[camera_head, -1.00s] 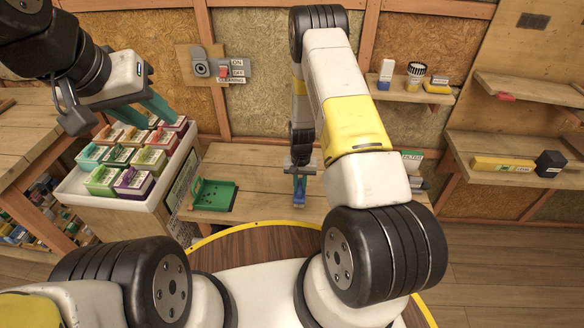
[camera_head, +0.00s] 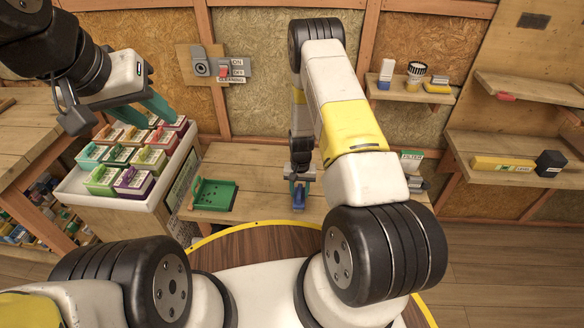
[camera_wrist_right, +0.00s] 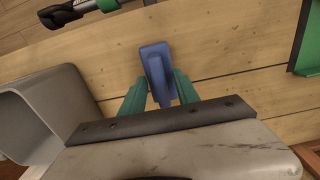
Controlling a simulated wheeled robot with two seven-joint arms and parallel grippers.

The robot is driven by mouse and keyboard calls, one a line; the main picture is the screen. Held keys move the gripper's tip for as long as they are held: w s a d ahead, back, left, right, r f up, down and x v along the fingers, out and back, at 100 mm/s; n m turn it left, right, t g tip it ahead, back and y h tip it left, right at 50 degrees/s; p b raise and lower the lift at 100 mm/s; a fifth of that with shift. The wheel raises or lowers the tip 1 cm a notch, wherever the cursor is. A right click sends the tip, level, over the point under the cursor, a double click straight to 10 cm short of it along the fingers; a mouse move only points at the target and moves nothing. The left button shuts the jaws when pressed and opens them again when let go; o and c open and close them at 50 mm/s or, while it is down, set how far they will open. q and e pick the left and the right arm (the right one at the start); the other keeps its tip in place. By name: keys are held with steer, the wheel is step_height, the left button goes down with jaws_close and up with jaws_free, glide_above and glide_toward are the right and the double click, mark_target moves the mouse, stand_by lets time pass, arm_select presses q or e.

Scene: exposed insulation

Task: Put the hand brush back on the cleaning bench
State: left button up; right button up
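The blue hand brush (camera_head: 299,196) is on the wooden cleaning bench (camera_head: 262,198), below my right gripper (camera_head: 299,188). In the right wrist view the blue brush (camera_wrist_right: 156,62) lies between the two teal fingers (camera_wrist_right: 161,88), which stand on either side of it with little room. The fingers look parted rather than clamped; the brush's underside is hidden. My left gripper (camera_head: 122,115) is raised over the tray of boxes at left, with its teal fingers apart and nothing seen between them.
A green dustpan (camera_head: 214,195) lies on the bench left of the brush. A white tray (camera_head: 145,203) of coloured boxes stands further left. A grey container (camera_wrist_right: 38,112) and a dark-handled tool (camera_wrist_right: 80,10) are near the right gripper. Wall shelves (camera_head: 413,92) hold small items.

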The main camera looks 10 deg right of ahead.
step_height(320, 180, up, 12)
step_height(320, 180, up, 14)
steer(key=f+t, duration=0.1)
glide_above(300, 191)
steer(key=a, duration=0.1)
steer(key=s+a+r+n+t+y, duration=0.1)
steer(key=s+r, duration=0.1)
steer(key=r, duration=0.5)
steer(key=s+r+t+y, duration=0.1)
steer(key=s+r, duration=0.2)
steer(key=r, duration=0.4)
steer(key=s+r+n+t, duration=0.2)
steer(key=s+r+t, duration=0.1)
steer(key=s+r, duration=1.1)
steer(key=s, duration=0.5)
steer(key=shift+a+r+n, duration=0.2)
steer(key=shift+r+n, duration=0.05)
steer(key=shift+n, duration=0.15)
steer(key=shift+s, duration=0.1)
